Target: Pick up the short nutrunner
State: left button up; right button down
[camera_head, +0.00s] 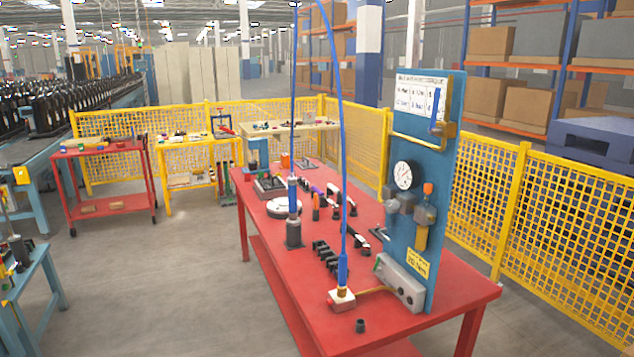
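An upright tool (294,225) with a grey lower body and a blue upper part stands on the red table (440,303), under a hanging blue hose. Several dark hand tools (335,200), some with orange parts, stand or lie just behind and right of it. I cannot tell for certain which tool is the short nutrunner. Neither of my grippers is in view.
A blue panel (443,150) with a gauge (405,175) rises at the table's right side. A second blue hose (343,150) drops to a small red-and-white block (341,300). A black socket (360,325) lies near the front. Yellow fencing (560,210) stands behind; open floor (165,290) lies left.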

aim_at(292, 220)
jog(key=i+j, duration=0.4)
jog(key=i+j+z, duration=0.1)
jog(key=i+j, duration=0.3)
jog(key=j, duration=0.15)
jog(key=i+j, duration=0.4)
jog(key=i+j+z, duration=0.1)
jog(key=i+j, duration=0.25)
jog(key=j, duration=0.25)
jog(key=i+j, duration=0.4)
jog(key=j+z, duration=0.1)
jog(key=z, duration=0.35)
jog(key=i+j+z, duration=0.1)
jog(key=z, duration=0.4)
jog(key=j+z, duration=0.2)
jog(key=z, duration=0.25)
jog(key=j+z, duration=0.15)
jog(key=z, duration=0.35)
